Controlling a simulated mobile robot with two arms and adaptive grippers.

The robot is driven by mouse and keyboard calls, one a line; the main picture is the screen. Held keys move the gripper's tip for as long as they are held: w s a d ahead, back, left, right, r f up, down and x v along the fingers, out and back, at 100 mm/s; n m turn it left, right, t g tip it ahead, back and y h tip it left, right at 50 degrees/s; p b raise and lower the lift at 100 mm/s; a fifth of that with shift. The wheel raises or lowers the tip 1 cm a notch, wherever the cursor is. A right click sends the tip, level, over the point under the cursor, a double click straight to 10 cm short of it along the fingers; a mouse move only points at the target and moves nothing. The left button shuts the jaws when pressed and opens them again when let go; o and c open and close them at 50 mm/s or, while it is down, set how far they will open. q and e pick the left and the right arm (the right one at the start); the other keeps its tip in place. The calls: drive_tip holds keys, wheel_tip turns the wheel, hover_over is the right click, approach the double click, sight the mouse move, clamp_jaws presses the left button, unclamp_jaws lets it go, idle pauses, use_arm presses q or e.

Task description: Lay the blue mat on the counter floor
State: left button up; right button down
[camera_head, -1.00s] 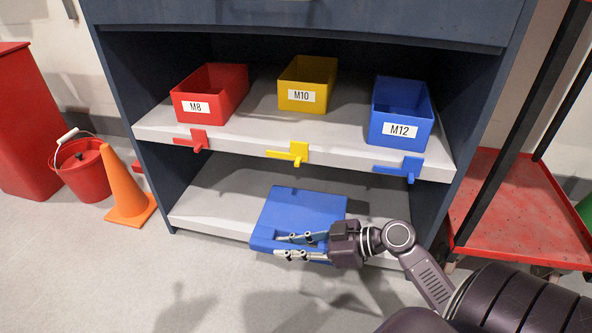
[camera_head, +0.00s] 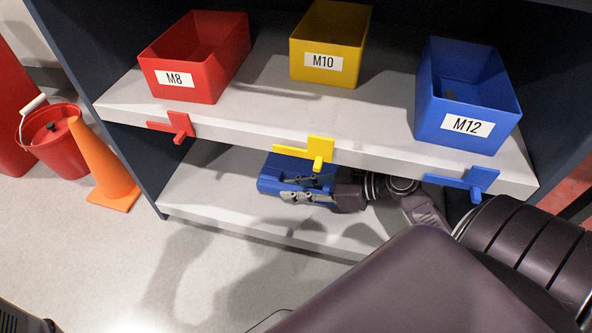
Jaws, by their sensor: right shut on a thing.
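The blue mat (camera_head: 270,184) is inside the lower bay of the counter, just over or on the pale counter floor (camera_head: 205,190); I cannot tell whether it touches. My right gripper (camera_head: 284,190) is shut on the mat at its near right side, fingers pointing left. The upper shelf and its yellow hook hide the back of the mat. My left gripper does not show.
The upper shelf (camera_head: 250,113) overhangs the bay and holds the red M8 bin (camera_head: 175,80), yellow M10 bin (camera_head: 322,62) and blue M12 bin (camera_head: 466,125). Coloured hooks stick out from its front edge. An orange cone (camera_head: 105,170) and red bucket (camera_head: 60,145) stand left.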

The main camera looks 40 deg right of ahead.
sight(294, 207)
drive_tip(key=shift+f+b, duration=1.5)
drive_tip(key=shift+f, duration=0.95)
drive_tip(key=shift+f, duration=0.2)
drive_tip(key=c, duration=1.8)
unclamp_jaws()
drive_tip(key=shift+r, duration=0.1)
